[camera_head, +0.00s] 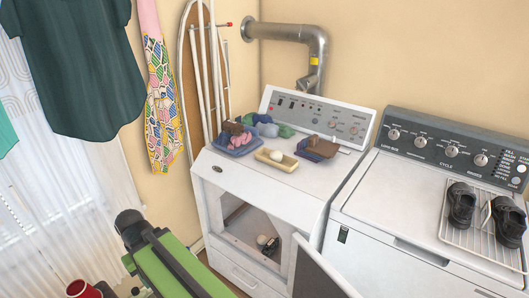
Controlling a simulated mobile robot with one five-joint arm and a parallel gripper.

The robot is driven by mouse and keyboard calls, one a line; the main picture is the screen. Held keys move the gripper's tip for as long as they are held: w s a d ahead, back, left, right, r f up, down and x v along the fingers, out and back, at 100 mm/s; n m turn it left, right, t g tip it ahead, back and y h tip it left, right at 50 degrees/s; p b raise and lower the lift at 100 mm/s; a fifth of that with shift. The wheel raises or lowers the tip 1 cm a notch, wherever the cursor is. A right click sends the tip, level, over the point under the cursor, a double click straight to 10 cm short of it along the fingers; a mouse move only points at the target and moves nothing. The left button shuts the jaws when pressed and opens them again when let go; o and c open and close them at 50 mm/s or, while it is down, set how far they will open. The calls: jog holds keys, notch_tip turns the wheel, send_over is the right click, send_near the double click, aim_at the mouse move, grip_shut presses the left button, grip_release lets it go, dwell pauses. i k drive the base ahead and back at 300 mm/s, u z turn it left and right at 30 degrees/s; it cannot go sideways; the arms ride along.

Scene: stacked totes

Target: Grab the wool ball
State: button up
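A small whitish ball (277,156) that looks like a wool ball lies in a shallow yellow tray (262,162) on top of the left machine. A second pale ball (262,240) shows inside that machine's open front, beside a small dark object (272,246) that I cannot make out. I cannot tell from here which of the two the task means. A green and black body juts in at the lower left, well apart from both balls. My gripper's fingers do not show in this view.
The left white machine (222,171) has its front door (318,272) swung open to the right. Blue trays (237,150) with colored bundles sit near the yellow tray. Dark shoes (462,205) rest on a wire rack on the right washer (390,205). A red cup (84,290) is at lower left.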

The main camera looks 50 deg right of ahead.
aim_at(276, 155)
jog(key=i, duration=1.2)
jog(key=u, duration=0.05)
